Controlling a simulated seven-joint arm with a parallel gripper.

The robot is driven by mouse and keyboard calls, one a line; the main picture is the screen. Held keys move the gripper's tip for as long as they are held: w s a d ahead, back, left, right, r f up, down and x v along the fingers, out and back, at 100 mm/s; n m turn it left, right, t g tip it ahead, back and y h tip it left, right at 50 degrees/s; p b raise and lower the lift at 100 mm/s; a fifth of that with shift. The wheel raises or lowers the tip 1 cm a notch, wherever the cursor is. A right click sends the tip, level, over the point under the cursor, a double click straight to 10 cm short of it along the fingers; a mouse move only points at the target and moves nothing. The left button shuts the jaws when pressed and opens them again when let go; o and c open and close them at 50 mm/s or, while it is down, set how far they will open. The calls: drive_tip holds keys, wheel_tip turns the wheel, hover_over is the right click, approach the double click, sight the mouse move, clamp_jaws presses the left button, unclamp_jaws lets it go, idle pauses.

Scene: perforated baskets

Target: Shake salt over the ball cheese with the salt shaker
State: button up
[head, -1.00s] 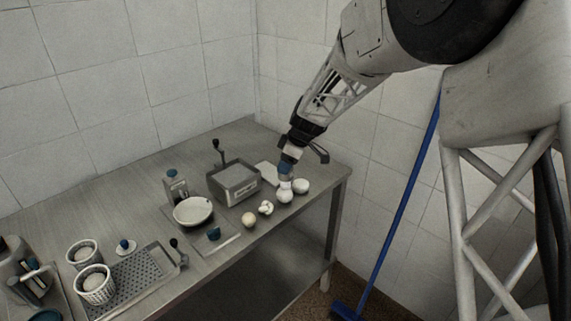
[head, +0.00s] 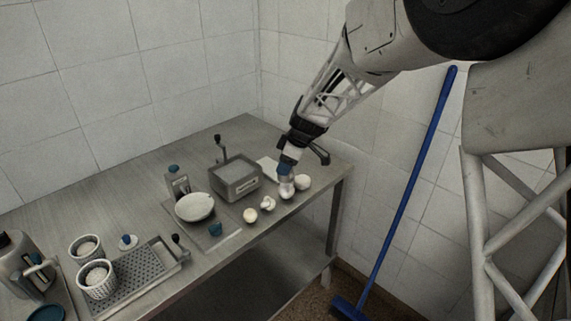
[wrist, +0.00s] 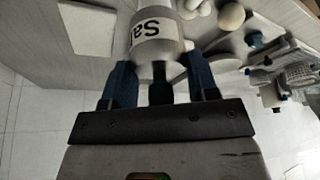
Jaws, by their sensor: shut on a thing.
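My gripper (head: 286,170) is shut on the salt shaker (head: 287,189), a pale bottle with a white label lettered "Sal" in the wrist view (wrist: 157,42). The blue fingers (wrist: 160,85) are around its end. The shaker is low over the table's right end, beside a round white ball (head: 303,182); whether it touches the table is unclear. To its left are a knotted white piece (head: 268,203) and a cream ball (head: 250,215), which also shows in the wrist view (wrist: 231,16). I cannot tell which ball is the ball cheese.
A metal box (head: 235,186), a pale bowl (head: 194,218) and a bottle (head: 177,185) stand left of the shaker. Perforated baskets (head: 97,290) and a draining tray (head: 145,272) lie further left. A white sheet (head: 267,166) lies behind.

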drive_tip(key=shift+w+d, duration=0.15)
drive_tip(key=shift+w, duration=0.6)
drive_tip(key=shift+w+d, duration=0.15)
drive_tip(key=shift+w, duration=0.55)
drive_tip(key=shift+s, duration=0.1)
drive_tip(key=shift+s+a, duration=0.2)
drive_tip(key=shift+s, duration=0.55)
drive_tip(key=shift+s+a, duration=0.15)
drive_tip(key=shift+s, duration=0.6)
drive_tip(key=shift+w, duration=0.15)
drive_tip(key=shift+w+d, duration=0.2)
drive_tip(key=shift+w, duration=0.55)
drive_tip(key=shift+w+d, duration=0.15)
drive_tip(key=shift+w, duration=0.55)
